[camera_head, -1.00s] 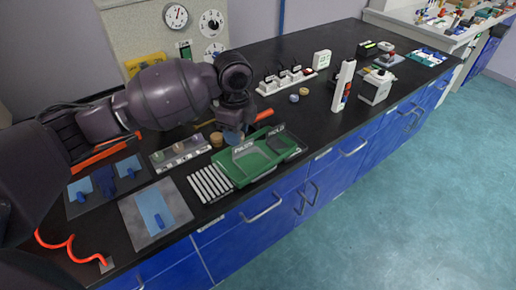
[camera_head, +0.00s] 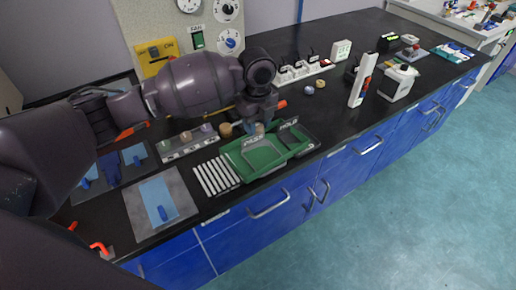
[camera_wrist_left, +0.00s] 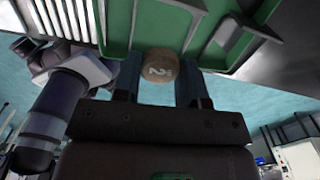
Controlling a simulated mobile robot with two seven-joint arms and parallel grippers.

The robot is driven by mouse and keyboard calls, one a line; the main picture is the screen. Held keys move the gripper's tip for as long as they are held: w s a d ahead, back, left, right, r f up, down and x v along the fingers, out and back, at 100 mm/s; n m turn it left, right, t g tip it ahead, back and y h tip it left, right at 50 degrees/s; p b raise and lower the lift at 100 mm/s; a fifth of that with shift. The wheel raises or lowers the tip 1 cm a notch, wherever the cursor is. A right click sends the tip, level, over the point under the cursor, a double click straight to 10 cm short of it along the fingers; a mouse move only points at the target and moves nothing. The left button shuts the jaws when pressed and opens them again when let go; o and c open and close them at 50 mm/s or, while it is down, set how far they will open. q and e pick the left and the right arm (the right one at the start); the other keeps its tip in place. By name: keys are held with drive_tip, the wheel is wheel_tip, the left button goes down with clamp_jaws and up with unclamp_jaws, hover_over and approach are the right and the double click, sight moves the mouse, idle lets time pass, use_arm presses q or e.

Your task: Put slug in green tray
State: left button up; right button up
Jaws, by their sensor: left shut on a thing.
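The slug (camera_wrist_left: 160,66) is a small round tan piece with dark markings, seen in the left wrist view. My left gripper (camera_wrist_left: 160,85) is shut on it, with a blue finger on each side. In the head view my left gripper (camera_head: 258,129) is at the back edge of the green tray (camera_head: 262,158), over or just behind it; the slug is hardly visible there. The tray's green underside or wall (camera_wrist_left: 115,25) shows close to the slug in the wrist view. I cannot tell whether they touch. My right gripper does not show clearly in any view.
A white ribbed rack (camera_head: 215,175) lies left of the tray. A grey holder (camera_head: 187,144) with small pieces and a brown round piece (camera_head: 225,129) stand behind it. A grey mat with a blue sheet (camera_head: 157,197) lies front left. A white upright device (camera_head: 361,80) stands to the right.

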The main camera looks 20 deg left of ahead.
use_arm(q)
hover_over(257, 155)
wheel_tip(257, 155, down, 4)
drive_tip(key=shift+f, duration=0.1)
wheel_tip(257, 155, down, 5)
drive_tip(key=shift+f+b, duration=0.15)
drive_tip(key=shift+b, duration=0.6)
drive_tip(key=shift+f, duration=0.2)
drive_tip(key=o, duration=0.5)
drive_tip(key=shift+o, duration=0.6)
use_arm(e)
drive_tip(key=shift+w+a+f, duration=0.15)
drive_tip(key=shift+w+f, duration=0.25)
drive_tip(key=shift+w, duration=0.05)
use_arm(q)
drive_tip(key=shift+r, duration=0.15)
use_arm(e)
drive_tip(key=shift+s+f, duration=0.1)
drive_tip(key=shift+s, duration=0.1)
